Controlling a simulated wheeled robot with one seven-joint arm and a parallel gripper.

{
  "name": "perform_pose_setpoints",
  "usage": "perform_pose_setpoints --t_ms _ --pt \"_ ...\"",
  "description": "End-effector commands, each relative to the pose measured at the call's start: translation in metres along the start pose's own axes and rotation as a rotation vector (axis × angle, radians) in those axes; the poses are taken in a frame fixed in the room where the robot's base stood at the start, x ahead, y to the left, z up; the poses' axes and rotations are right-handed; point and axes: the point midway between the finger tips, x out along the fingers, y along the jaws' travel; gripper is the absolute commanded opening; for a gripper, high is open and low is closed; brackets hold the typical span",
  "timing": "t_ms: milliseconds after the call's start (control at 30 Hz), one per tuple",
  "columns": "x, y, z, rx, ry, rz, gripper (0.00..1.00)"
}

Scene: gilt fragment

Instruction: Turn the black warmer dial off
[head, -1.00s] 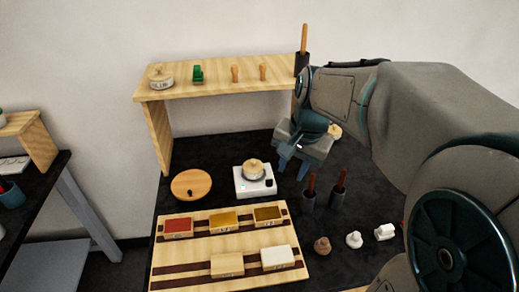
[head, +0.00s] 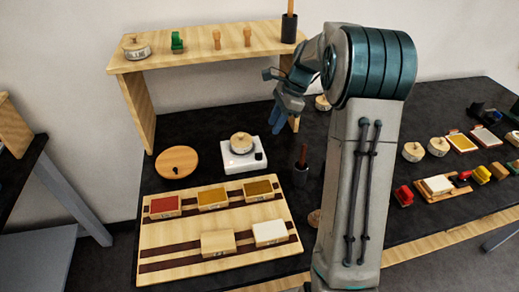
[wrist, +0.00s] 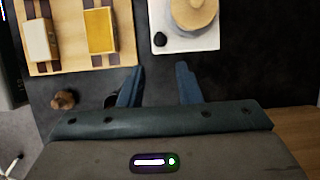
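The white square warmer (head: 240,158) stands on the dark table behind the wooden tray, with a round lidded pot (head: 241,142) on top. Its small black dial (head: 258,156) is at the front right corner. The dial (wrist: 160,39) also shows in the wrist view, on the near left corner of the warmer (wrist: 203,43). My gripper (head: 279,122) is raised beyond and to the right of the warmer, apart from it. In the wrist view my gripper (wrist: 159,69) is open and empty, its fingers pointing towards the warmer. I cannot read the dial's setting.
A wooden tray (head: 190,238) with several colour blocks lies in front. A round wooden lid (head: 177,162) is left of the warmer. A dark holder (head: 300,175) stands at the right. A wooden shelf (head: 200,58) rises behind. Stamps and pads fill the table's right side.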

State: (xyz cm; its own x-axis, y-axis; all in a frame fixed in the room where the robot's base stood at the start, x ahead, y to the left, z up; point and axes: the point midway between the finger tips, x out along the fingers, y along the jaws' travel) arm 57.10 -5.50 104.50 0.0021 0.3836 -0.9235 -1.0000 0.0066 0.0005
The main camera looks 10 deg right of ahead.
Motion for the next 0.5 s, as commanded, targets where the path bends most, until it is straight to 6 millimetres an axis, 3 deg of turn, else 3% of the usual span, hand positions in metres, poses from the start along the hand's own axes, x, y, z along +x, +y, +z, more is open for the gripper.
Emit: perform_pose_setpoints --t_ms 300,500 --pt "0.069 0.001 0.002 -0.003 -0.001 0.005 0.31" --pt "0.101 0.001 0.002 -0.005 0.0 0.004 0.31"
